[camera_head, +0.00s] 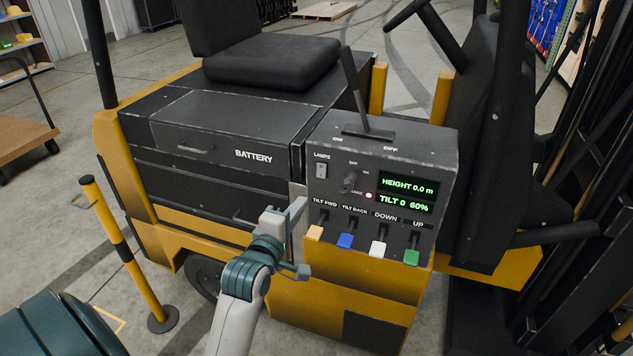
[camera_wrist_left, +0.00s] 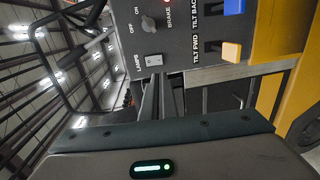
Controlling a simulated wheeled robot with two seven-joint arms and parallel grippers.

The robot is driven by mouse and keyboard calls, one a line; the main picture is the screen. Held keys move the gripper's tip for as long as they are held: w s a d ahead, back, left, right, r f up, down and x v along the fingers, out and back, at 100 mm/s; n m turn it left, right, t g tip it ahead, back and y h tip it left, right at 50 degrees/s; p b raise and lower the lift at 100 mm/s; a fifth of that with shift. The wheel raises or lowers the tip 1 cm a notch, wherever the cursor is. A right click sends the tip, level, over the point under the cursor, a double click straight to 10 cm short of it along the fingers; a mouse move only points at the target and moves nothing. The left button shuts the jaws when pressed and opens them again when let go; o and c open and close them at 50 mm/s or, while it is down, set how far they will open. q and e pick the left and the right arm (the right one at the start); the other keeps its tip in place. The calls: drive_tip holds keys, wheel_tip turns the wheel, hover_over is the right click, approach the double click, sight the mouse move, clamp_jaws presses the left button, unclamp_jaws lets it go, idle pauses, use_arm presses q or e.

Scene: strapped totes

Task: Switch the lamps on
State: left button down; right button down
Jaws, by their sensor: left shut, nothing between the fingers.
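The lamps switch (camera_head: 321,171) is a small pale rocker under the label LAMPS, at the upper left of the forklift's dark control panel (camera_head: 340,220). It also shows in the wrist view (camera_wrist_left: 153,60), where the picture is turned on its side. I cannot tell which way the rocker is tipped. My left gripper (camera_head: 302,204) is at the panel's left edge, below and left of the switch. It is shut and empty, and its fingers (camera_wrist_left: 159,92) point toward the switch in the wrist view, apparently short of it. My right gripper is not in view.
A round knob (camera_head: 350,181) and a red brake light (camera_head: 369,195) sit right of the switch. Orange (camera_head: 315,233), blue (camera_head: 345,241), white and green levers stick out below. A tall lever (camera_head: 354,85) rises from the top. A yellow-black post (camera_head: 123,255) stands at left.

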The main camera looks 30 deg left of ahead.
use_arm(q)
drive_tip(key=p, duration=0.4)
approach(321, 177)
drive_tip(key=x, duration=0.5)
drive_tip(key=shift+w+r, duration=0.1)
drive_tip(key=shift+r, duration=0.1)
drive_tip(key=shift+w+a+f, duration=0.2)
drive_tip(key=shift+w, duration=0.4)
drive_tip(key=shift+w+f+b, duration=0.15)
drive_tip(key=shift+f+b, duration=0.2)
drive_tip(key=shift+b, duration=0.35)
drive_tip(key=shift+r+p, duration=0.3)
drive_tip(key=shift+f, duration=0.1)
